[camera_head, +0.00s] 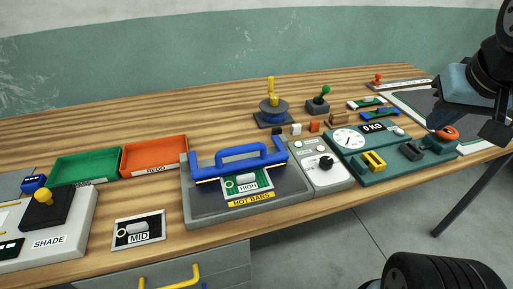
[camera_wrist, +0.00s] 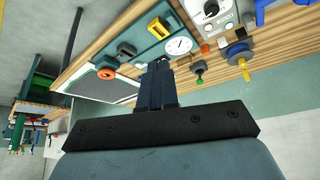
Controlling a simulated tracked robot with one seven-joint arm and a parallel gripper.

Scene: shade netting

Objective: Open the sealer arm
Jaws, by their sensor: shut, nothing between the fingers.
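The sealer (camera_head: 190,205) is a grey unit on the bench, labelled HOT BARS. Its arm has a blue handle (camera_head: 240,150) and a blue bar across the plate. A card marked HIGH (camera_head: 247,187) lies on the plate in front of the bar. I cannot tell how far the arm is raised. A blue piece, likely the handle, shows at the top edge of the wrist view (camera_wrist: 260,10). My gripper (camera_wrist: 160,65) is shut and empty, with its dark fingers together. In the head view it is at the far right, above the bench and well apart from the sealer.
A control box with a black knob (camera_head: 326,163) adjoins the sealer's right side. Right of it stand a teal scale (camera_head: 380,165) and an orange-red button (camera_head: 447,133). Green and orange trays (camera_head: 154,156) and a MID card (camera_head: 139,230) lie left.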

